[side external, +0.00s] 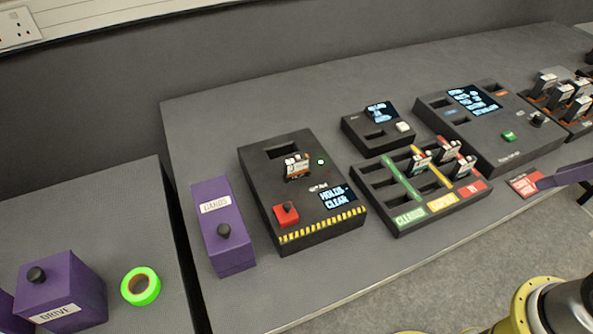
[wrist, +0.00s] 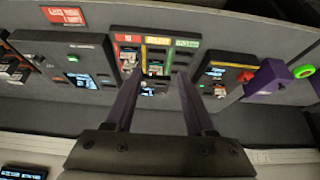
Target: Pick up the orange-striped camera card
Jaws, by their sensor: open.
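A white-labelled card with an orange-brown band (side external: 297,167) stands upright in a slot of the black box with the "HOLDS CLEAR" screen. The box (side external: 325,226) also shows at the right in the wrist view, with the card (wrist: 219,90) small there. Several other cards (side external: 450,150) stand in the three-column tray (side external: 400,222); their stripe colours are hard to tell. My gripper (wrist: 157,80) is open and empty, its two purple fingers spread in the wrist view. In the side view a purple finger shows at the right edge, apart from the cards.
A rack with several cards (side external: 560,95) stands at the far right. A screen box (side external: 490,140) and a smaller one (side external: 378,128) stand behind the tray. A purple "CARDS" box (side external: 223,240), a purple "DRIVE" box (side external: 60,290) and green tape (side external: 141,286) are left. A gap separates the tables.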

